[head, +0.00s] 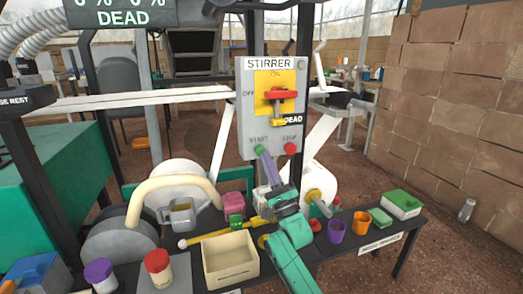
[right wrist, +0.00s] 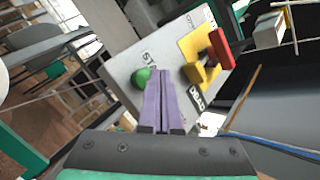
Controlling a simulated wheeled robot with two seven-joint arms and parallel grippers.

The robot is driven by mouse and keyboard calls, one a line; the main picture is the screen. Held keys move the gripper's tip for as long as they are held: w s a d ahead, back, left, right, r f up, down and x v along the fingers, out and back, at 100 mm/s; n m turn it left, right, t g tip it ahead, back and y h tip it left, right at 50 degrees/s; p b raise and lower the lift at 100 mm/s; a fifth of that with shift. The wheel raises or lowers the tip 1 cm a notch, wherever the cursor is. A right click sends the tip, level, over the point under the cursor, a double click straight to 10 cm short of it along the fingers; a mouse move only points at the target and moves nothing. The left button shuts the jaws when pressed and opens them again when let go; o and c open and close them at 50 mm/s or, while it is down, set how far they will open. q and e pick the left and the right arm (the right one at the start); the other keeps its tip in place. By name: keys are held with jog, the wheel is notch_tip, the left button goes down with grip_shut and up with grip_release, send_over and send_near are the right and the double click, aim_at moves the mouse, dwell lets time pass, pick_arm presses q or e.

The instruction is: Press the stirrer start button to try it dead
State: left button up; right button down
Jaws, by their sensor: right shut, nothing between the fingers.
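The grey STIRRER panel (head: 246,120) hangs upright in the middle of the head view. Its green start button (head: 259,149) sits at the lower left, beside the red stop button (head: 291,148). My right gripper (head: 262,153) is shut and empty, with its purple fingers pointing up at the start button. In the right wrist view, the green button (right wrist: 141,75) shows just left of the fingertips (right wrist: 158,72). I cannot tell whether they touch. The red switch handle (head: 281,94) lies level on a yellow plate, above a DEAD label. My left gripper is not in view.
A dark bench (head: 335,258) below carries a cream tray (head: 230,258), several coloured cups and a green-topped box (head: 402,204). A display above reads DEAD (head: 122,18). A white paper web (head: 150,98) runs behind the panel. A block wall (head: 450,100) stands at the right.

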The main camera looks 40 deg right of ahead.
jog(key=s+p, duration=0.1)
jog(key=s+a+p, duration=0.1)
jog(key=s, duration=0.1)
jog(key=s+p, duration=0.1)
jog(key=s, duration=0.1)
jog(key=shift+a, duration=0.35)
jog(key=shift+w, duration=0.1)
dwell(0.7)
